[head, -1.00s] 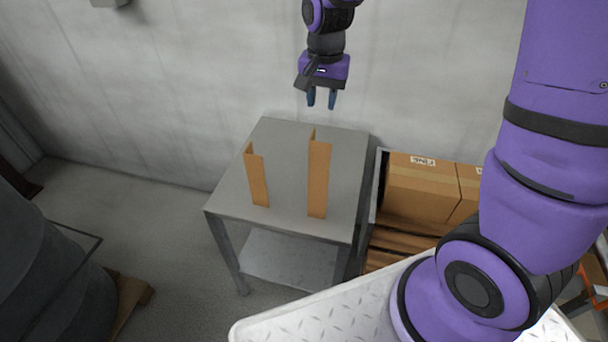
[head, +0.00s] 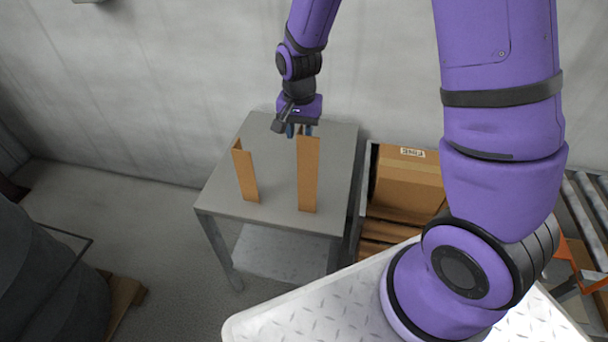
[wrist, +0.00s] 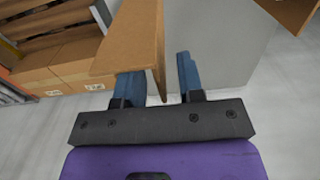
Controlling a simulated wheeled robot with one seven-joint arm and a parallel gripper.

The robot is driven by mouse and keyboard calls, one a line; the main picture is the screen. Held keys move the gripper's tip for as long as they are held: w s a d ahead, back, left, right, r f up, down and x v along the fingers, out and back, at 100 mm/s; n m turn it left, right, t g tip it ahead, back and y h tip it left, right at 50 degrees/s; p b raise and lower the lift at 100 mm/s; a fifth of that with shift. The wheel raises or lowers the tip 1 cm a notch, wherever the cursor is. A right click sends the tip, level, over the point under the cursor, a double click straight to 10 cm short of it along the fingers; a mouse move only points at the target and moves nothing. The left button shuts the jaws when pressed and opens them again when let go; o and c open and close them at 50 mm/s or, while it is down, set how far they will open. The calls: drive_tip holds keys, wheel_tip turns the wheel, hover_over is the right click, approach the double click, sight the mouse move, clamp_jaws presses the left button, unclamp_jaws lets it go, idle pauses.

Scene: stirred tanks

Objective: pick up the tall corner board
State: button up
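The tall corner board (head: 308,178) is a brown cardboard angle piece standing upright on a grey table (head: 275,205). It also shows close up in the wrist view (wrist: 132,38). A shorter corner board (head: 246,176) stands upright to its left. My gripper (head: 299,132) is at the top of the tall board, pointing down, with its two blue fingers apart. In the wrist view, one edge of the tall board reaches into the gap between the fingers; its wide face covers part of the left finger. I cannot tell whether either finger touches it.
Cardboard boxes (head: 408,180) stand on a wooden pallet right of the table. A concrete wall (head: 180,90) is behind the table. A roller conveyor (head: 588,215) is at the far right, and a dark tank (head: 40,270) at lower left.

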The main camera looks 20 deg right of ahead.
drive_tip(key=shift+f, duration=0.95)
clamp_jaws()
drive_tip(key=shift+r, duration=0.15)
